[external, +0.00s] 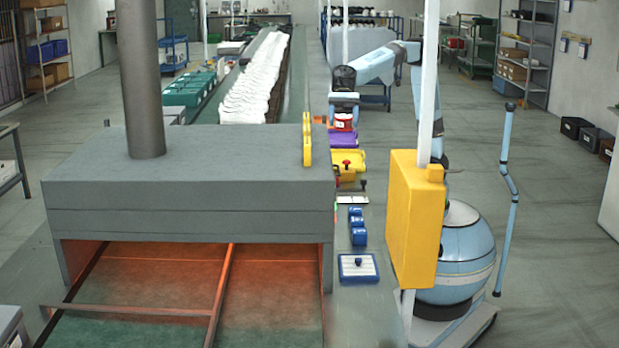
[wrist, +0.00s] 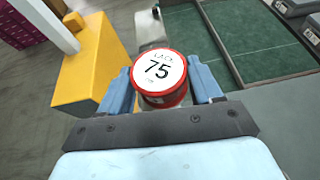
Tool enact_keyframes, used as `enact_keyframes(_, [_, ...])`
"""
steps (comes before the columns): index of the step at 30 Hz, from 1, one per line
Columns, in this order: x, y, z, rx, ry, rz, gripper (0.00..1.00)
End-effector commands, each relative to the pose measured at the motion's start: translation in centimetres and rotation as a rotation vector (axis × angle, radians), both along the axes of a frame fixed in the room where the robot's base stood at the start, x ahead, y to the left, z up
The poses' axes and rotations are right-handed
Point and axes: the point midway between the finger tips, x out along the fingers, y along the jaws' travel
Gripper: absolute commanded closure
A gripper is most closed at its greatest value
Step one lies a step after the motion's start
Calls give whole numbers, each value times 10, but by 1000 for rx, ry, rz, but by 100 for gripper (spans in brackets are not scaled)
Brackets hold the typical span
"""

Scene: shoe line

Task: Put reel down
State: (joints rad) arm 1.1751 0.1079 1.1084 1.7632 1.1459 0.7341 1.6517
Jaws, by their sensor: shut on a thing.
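The reel (wrist: 160,72) is red with a white top label that reads 75. In the wrist view it sits between the two blue fingers of my gripper (wrist: 162,90), which are shut on its sides. In the external view the reel (external: 344,122) shows as a small red and white shape under my gripper (external: 343,112), above the purple container at the far part of the line's right-hand strip. The reel's underside is hidden, and I cannot tell whether it touches anything below.
A purple container (external: 343,140) and a yellow bin (external: 347,175) stand near the reel. Nearer are blue items (external: 357,222) and a blue-framed white pad (external: 357,267). A yellow box on a post (external: 413,215) stands beside my base. White shoes (external: 255,85) line the conveyor.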

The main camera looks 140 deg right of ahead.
Motion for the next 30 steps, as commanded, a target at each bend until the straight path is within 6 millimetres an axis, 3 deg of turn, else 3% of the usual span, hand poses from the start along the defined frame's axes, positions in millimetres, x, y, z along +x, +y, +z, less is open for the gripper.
enact_keyframes(1, [1,-26,1,1,-1,-17,66])
enact_keyframes(11, [-12,-171,-1,4,1,-75,66])
enact_keyframes(21, [-50,-308,-27,5,2,-108,66])
enact_keyframes(27, [-74,-362,-42,3,1,-115,66])
enact_keyframes(30, [-81,-377,-47,2,2,-116,66])
